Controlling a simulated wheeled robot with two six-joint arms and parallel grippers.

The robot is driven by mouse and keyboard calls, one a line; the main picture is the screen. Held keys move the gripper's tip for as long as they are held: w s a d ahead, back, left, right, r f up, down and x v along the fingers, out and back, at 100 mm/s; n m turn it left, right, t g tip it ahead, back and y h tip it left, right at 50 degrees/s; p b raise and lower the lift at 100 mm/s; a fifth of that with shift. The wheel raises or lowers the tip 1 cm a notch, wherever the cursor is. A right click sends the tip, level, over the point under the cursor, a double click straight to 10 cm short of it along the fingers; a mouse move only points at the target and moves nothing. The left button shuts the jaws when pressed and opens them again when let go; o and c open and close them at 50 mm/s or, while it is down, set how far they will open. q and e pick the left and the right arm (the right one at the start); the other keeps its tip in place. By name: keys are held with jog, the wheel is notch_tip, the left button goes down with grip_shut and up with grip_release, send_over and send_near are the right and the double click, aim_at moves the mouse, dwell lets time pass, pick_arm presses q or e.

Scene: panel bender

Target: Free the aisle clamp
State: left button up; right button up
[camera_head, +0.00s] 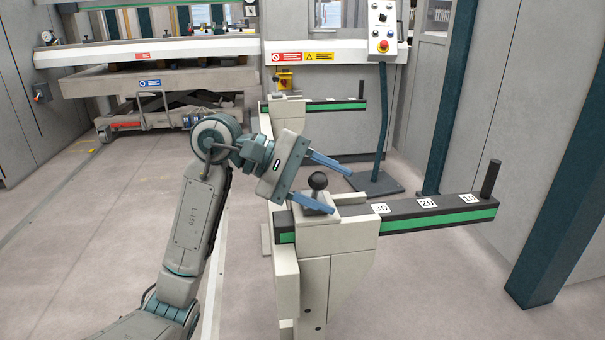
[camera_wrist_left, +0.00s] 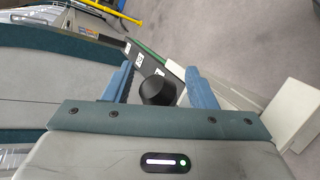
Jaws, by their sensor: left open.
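The aisle clamp is a beige post (camera_head: 345,245) with a dark knob (camera_head: 318,182) on a short stem at its top. A dark bar with a green stripe (camera_head: 440,217) and number labels runs right from it. My left gripper (camera_head: 342,190) is open, its blue fingers at the knob's height and near it in the head view. In the left wrist view the black knob (camera_wrist_left: 157,91) shows between the two open fingers (camera_wrist_left: 165,82). I cannot tell whether a finger touches it. The knob is not gripped. My right gripper is not in view.
A dark upright peg (camera_head: 490,178) stands at the bar's far end. A second similar clamp arm (camera_head: 335,105) is farther back. A control pedestal (camera_head: 383,120) stands behind, and a teal column (camera_head: 565,190) at right. A lift cart (camera_head: 160,85) is at back left. Floor at left is clear.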

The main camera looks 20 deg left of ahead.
pick_arm(q)
jog(key=v, duration=1)
jog(key=shift+a, duration=0.1)
dwell(0.3)
